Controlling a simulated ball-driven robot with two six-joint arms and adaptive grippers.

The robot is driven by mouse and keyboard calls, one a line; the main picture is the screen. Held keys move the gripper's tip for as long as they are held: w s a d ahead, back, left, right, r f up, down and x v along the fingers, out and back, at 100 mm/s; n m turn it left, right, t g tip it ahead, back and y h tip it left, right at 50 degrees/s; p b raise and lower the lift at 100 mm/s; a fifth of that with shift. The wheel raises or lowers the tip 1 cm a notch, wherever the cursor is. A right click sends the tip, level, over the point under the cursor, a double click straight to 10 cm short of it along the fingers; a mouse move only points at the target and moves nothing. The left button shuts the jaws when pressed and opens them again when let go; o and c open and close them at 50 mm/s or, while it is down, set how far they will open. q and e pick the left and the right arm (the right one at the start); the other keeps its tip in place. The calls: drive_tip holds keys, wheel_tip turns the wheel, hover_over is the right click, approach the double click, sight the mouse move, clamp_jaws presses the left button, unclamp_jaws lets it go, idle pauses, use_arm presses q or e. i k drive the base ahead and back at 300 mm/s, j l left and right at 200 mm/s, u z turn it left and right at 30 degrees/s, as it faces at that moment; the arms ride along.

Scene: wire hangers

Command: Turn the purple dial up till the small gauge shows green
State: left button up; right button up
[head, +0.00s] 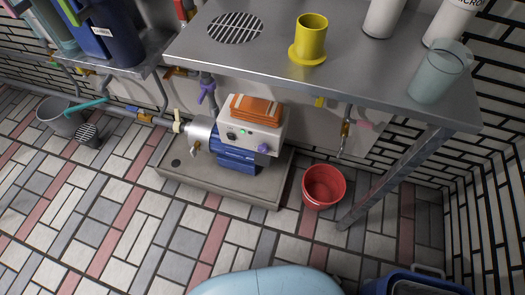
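A purple dial (263,148) sits on the front of a pale control box (258,135) on top of a blue pump (235,160). Small round details show left of the dial: a dark one (231,135) and green spots (242,132). They are too small to tell whether one is the gauge or what it reads. A second purple part, a valve handle (207,92), is on the pipe above the pump. Neither of my grippers is in view.
The pump stands on a low grey plinth (270,190) under a metal table (265,55). A red bucket (324,186) and slanted table leg (385,185) stand right of it. The tiled floor (130,215) at front left is clear.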

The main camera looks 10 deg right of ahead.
sight(262, 149)
drive_tip(key=i+j+z, duration=0.1)
drive_tip(key=j, duration=0.35)
drive_tip(key=i+j+z, duration=0.1)
drive_tip(key=j, duration=0.35)
drive_tip(key=i+j+z, duration=0.15)
drive_tip(key=j, duration=0.65)
drive_tip(key=k+z, duration=0.05)
